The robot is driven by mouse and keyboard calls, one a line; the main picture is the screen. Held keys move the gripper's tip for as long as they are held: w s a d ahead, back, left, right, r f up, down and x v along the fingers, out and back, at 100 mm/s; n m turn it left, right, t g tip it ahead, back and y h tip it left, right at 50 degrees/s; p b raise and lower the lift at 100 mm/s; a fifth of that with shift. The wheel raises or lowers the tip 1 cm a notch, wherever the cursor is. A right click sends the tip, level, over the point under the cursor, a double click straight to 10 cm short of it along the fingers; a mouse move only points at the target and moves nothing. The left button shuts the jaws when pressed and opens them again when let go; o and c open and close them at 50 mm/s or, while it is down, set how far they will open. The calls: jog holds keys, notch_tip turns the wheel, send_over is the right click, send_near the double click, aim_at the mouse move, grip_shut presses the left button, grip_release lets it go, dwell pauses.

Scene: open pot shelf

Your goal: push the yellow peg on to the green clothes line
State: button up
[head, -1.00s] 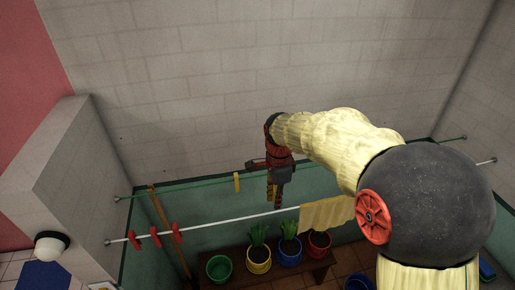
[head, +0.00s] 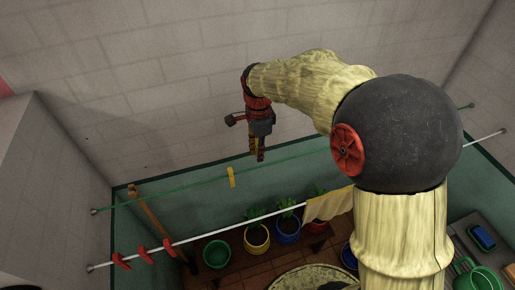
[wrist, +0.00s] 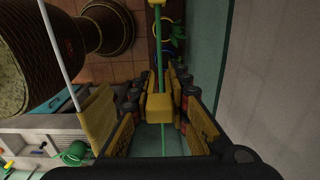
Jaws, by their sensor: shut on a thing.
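A yellow peg (wrist: 160,106) is between the fingers of my gripper (wrist: 160,98), which is shut on it. The green clothes line (wrist: 164,142) runs lengthwise through the wrist view, in line with the peg, and the peg hides part of it. I cannot tell whether the peg is on the line or just above it. In the head view my gripper (head: 257,157) points down, its fingertips close to the green line (head: 305,154). The held peg is hard to make out there. Another yellow peg (head: 231,177) hangs on the line to the left of my gripper.
A white line (head: 210,236) runs nearer, with several red pegs (head: 143,254) and a yellow cloth (head: 328,205). Potted plants (head: 257,238) and an empty green pot (head: 216,253) stand below. A wooden pole (head: 150,213) leans at left. The pale wall is behind.

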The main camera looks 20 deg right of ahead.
jog(key=shift+f+b, duration=2.9)
jog(key=shift+f, duration=2.1)
jog(key=shift+f+b, duration=0.3)
jog(key=shift+f, duration=0.35)
jog(key=o, duration=0.9)
jog(key=shift+o, duration=0.2)
jog(key=shift+r, duration=0.1)
notch_tip(320, 180, up, 12)
jog(key=shift+f, duration=0.1)
